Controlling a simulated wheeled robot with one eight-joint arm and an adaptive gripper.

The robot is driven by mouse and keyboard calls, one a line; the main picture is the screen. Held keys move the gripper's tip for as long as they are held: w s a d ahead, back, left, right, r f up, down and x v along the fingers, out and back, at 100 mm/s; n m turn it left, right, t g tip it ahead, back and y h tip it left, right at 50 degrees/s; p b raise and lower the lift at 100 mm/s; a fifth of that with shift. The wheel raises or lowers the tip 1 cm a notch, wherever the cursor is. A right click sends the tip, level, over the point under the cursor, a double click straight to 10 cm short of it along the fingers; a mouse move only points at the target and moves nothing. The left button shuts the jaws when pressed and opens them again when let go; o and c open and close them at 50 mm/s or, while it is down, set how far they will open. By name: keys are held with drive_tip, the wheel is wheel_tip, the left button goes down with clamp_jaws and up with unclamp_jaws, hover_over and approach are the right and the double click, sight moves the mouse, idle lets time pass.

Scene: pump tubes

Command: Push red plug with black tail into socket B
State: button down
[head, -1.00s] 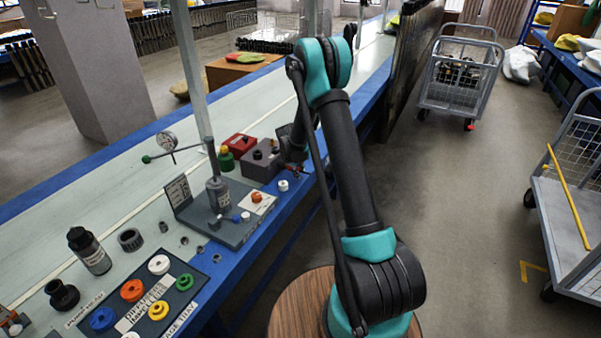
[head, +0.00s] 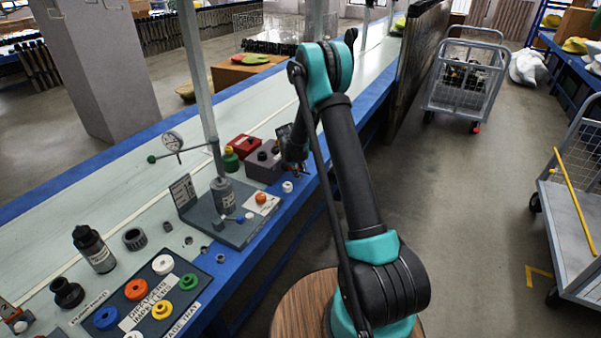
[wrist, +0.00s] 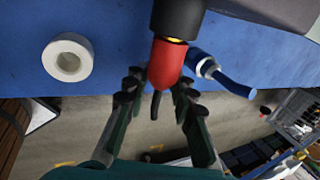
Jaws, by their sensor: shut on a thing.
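The red plug (wrist: 167,66) with its black tail (wrist: 156,104) is in the wrist view, tail toward my gripper. My gripper (wrist: 158,90) is shut on the plug, a finger on each side near the tail end. The plug's front meets a black cylindrical socket (wrist: 178,18); a thin yellow band shows between them. I cannot tell how deep the plug sits, and no letter B is readable. In the head view my gripper (head: 299,167) is at the right side of a grey block (head: 263,164) with black fittings; the plug is too small to make out there.
A blue hose with a metal fitting (wrist: 222,74) lies close to the right finger. A white ring (wrist: 67,57) stands on the blue bench edge to the left. A gauge stand (head: 222,195) and a red box (head: 243,146) are nearby on the bench.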

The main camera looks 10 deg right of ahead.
drive_tip(key=shift+w+a, duration=0.15)
drive_tip(key=shift+a, duration=0.1)
drive_tip(key=c, duration=1.2)
unclamp_jaws()
drive_tip(key=v, duration=1.2)
